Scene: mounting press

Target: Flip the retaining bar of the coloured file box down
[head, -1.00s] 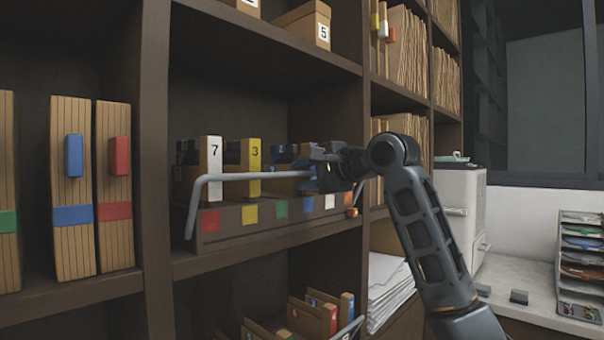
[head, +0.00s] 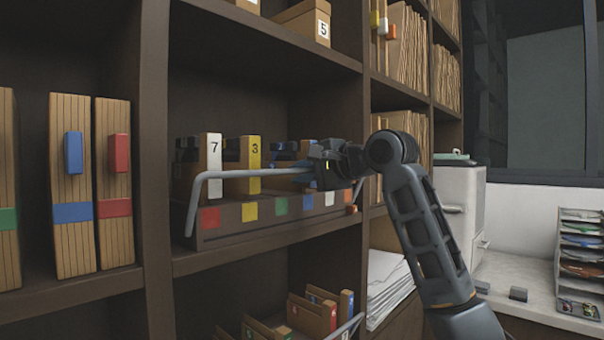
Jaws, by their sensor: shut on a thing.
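The file box (head: 240,230) stands on the middle shelf, with a row of coloured squares on its front. The retaining bar (head: 225,174) is a grey rod that rises from the box's left end and runs across in front of the files, in the raised position. My gripper (head: 308,176) is at the bar's right part, shut on the bar. Files marked 7 (head: 210,168) and 3 (head: 250,165) stand upright in the box behind the bar.
A dark upright (head: 153,150) divides the shelf on the left, and another stands on the right behind my arm. More files fill a lower box (head: 315,315) and the left shelf. A white machine (head: 460,205) stands on the right counter.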

